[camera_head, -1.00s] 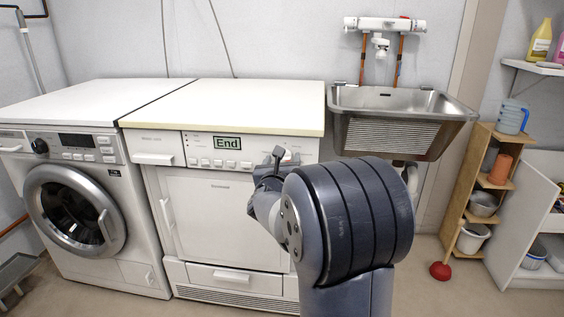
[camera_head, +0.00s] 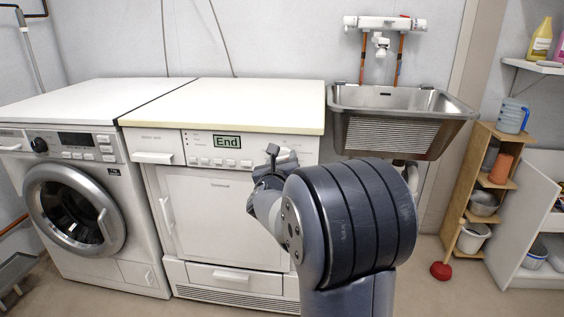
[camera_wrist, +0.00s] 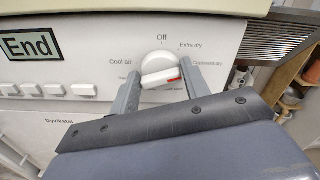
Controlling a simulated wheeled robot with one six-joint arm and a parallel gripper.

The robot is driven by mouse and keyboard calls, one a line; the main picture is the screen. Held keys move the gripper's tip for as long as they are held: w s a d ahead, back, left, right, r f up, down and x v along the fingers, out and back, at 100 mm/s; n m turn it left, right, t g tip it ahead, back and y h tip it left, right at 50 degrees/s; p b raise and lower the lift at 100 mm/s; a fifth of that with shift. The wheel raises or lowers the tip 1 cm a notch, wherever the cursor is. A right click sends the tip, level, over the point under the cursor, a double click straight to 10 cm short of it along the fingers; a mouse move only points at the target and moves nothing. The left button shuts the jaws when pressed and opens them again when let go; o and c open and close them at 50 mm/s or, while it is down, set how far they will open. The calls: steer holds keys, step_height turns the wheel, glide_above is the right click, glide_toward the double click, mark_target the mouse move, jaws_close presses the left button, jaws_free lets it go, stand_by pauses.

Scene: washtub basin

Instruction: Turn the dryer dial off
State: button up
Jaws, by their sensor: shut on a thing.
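The dryer (camera_head: 225,220) stands in the middle of the head view, its display (camera_head: 227,142) reading "End". Its white round dial (camera_wrist: 158,66) has a raised grip bar with a red mark toward the lower right. "Off" is printed above the dial, "Cool" wording at upper left and dry settings at right. My gripper (camera_wrist: 161,77) has a grey finger on each side of the dial and is shut on it. In the head view my gripper (camera_head: 279,153) is at the right end of the dryer's panel, and my wrist hides part of the dial area.
A washing machine (camera_head: 75,215) stands left of the dryer. A metal sink (camera_head: 395,133) hangs on the wall to the right, close to my arm. A wooden shelf (camera_head: 464,200) and a red plunger (camera_head: 440,271) are farther right.

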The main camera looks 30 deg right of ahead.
steer(key=n, duration=0.3)
steer(key=shift+a+n+b, duration=0.1)
steer(key=shift+n+b, duration=0.2)
steer(key=n, duration=0.3)
steer(key=shift+n, duration=0.3)
steer(key=n+p, duration=0.1)
steer(key=n, duration=0.2)
steer(key=shift+w+a+n, duration=0.1)
steer(key=shift+n, duration=0.2)
steer(key=shift+f+n+p, duration=0.15)
steer(key=shift+n+p, duration=0.25)
steer(key=shift+n, duration=1.4)
steer(key=o, duration=1)
